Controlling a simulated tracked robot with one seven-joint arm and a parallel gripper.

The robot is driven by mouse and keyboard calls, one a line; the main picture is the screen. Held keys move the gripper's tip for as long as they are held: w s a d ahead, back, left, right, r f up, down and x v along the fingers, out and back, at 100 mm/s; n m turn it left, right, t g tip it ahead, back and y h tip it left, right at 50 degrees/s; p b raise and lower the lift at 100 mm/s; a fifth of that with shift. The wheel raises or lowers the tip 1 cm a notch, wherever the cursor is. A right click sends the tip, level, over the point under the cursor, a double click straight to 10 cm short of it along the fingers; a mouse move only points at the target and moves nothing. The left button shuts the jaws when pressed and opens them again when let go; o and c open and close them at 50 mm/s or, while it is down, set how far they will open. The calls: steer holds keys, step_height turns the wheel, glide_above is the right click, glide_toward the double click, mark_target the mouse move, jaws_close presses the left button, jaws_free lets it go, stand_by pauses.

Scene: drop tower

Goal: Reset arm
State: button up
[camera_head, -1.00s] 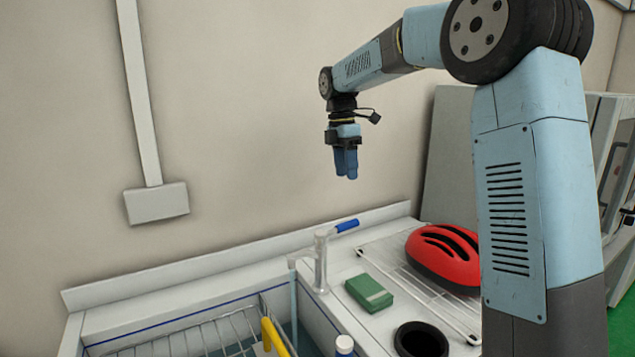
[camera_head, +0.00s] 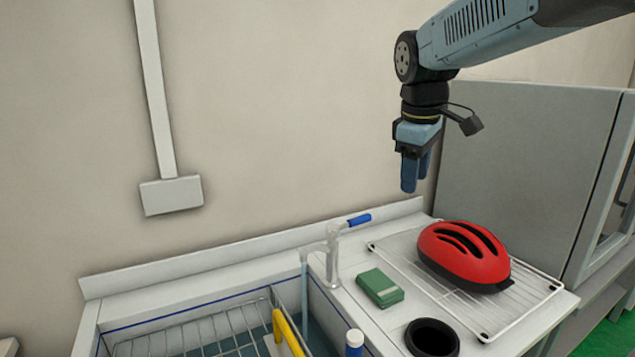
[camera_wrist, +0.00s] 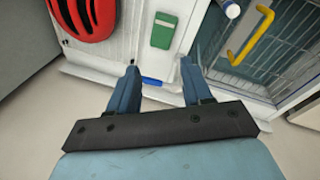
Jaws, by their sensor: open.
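My gripper (camera_head: 415,182) hangs from my arm in the head view, fingers pointing down, in the air above the back of the counter. In the wrist view my gripper (camera_wrist: 160,85) shows two blue fingers spread apart with nothing between them. The red helmet (camera_head: 463,253) lies on a wire rack to the right of and below the gripper. The green box (camera_head: 380,288) lies on the counter left of the helmet; it also shows beyond the fingers in the wrist view (camera_wrist: 163,31).
A tap with a blue handle (camera_head: 358,220) stands at the sink edge. The sink holds a wire basket (camera_head: 200,335) and a yellow handle (camera_head: 287,335). A black round cup (camera_head: 432,338) stands in front. A grey cabinet (camera_head: 530,170) stands at right; the wall (camera_head: 290,110) is behind.

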steer(key=s+d+f+m+t, duration=0.1)
steer(key=s+d+f+m, duration=0.1)
steer(key=s+m, duration=0.3)
steer(key=s+d+f+m+t, duration=0.2)
steer(key=s+d+f+m, duration=0.1)
steer(key=s, duration=0.7)
steer(key=shift+s+f+m+y, duration=0.2)
steer(key=shift+f+m+y, duration=0.35)
steer(key=shift+m, duration=0.65)
